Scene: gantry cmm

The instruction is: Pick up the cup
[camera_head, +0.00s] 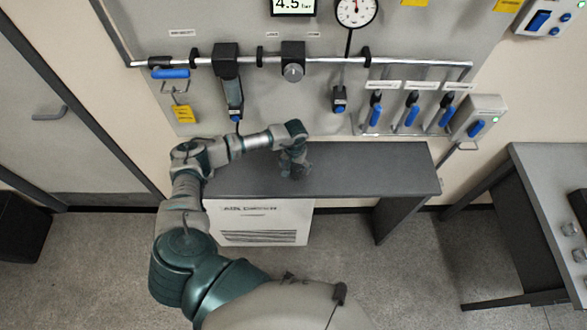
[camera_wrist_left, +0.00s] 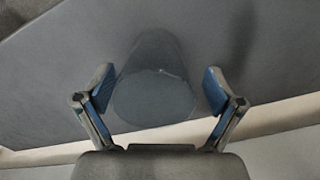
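The cup (camera_wrist_left: 155,85) shows in the left wrist view as a dark grey, smooth, tapered shape on the grey bench top (camera_wrist_left: 50,75). My left gripper (camera_wrist_left: 158,90) is open, with one blue-padded finger on each side of the cup. A gap shows between the cup and the right finger; the left finger is close to the cup, and I cannot tell if it touches. In the head view my left gripper (camera_head: 296,172) points down over the dark bench (camera_head: 370,170). The cup cannot be made out there. My right gripper is in neither view.
A wall panel with a pipe, valves, a gauge (camera_head: 356,10) and blue-handled levers (camera_head: 411,113) rises behind the bench. A white box (camera_head: 262,222) stands under the bench. Another table (camera_head: 540,215) is at the right. The bench's right part is clear.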

